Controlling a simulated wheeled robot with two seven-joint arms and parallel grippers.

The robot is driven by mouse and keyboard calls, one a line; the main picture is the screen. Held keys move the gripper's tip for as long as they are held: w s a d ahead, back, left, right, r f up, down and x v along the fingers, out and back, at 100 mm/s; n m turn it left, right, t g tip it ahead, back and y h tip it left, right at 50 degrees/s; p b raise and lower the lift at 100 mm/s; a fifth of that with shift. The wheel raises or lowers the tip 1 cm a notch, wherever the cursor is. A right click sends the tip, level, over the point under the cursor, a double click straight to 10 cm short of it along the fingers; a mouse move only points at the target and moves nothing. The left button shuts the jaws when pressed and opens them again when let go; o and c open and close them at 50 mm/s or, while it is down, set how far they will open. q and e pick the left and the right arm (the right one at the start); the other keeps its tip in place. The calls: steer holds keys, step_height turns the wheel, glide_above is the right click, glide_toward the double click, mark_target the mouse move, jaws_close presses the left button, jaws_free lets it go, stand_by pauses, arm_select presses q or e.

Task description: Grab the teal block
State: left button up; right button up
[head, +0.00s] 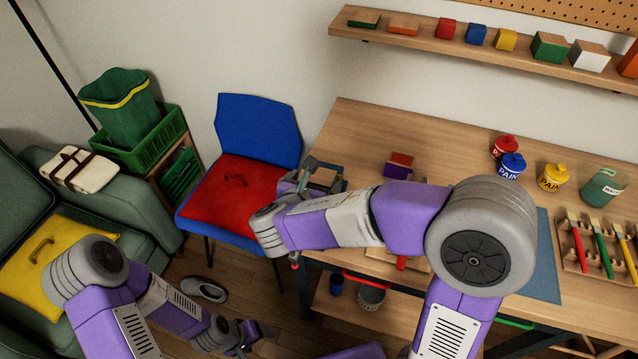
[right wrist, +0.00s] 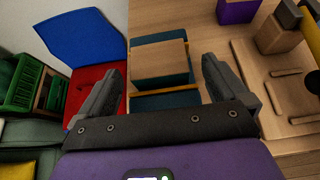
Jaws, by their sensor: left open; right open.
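The teal block (right wrist: 159,60), with a bare wood face and teal painted sides, lies near the table's left edge. In the right wrist view it lies ahead of and between the two fingers. My right gripper (right wrist: 163,82) is open, with a finger on each side of the block's line and nothing held. In the head view the block (head: 323,177) is partly hidden by my right gripper (head: 304,178). My left gripper (head: 252,336) is open and empty, low over the floor, far from the block.
A purple block (head: 398,165) lies right of the teal block. A blue and red chair (head: 258,132) stands left of the table (head: 420,128). Paint pots (head: 512,166) and a brush rack (head: 590,262) are further right. A wall shelf (head: 480,50) holds several blocks.

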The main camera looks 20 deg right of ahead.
mark_target(318, 178)
steer(key=x, duration=0.3)
steer(key=shift+w+f+b, duration=0.1)
steer(key=shift+w+b, duration=0.05)
steer(key=shift+b, duration=0.25)
steer(key=c, duration=1.1)
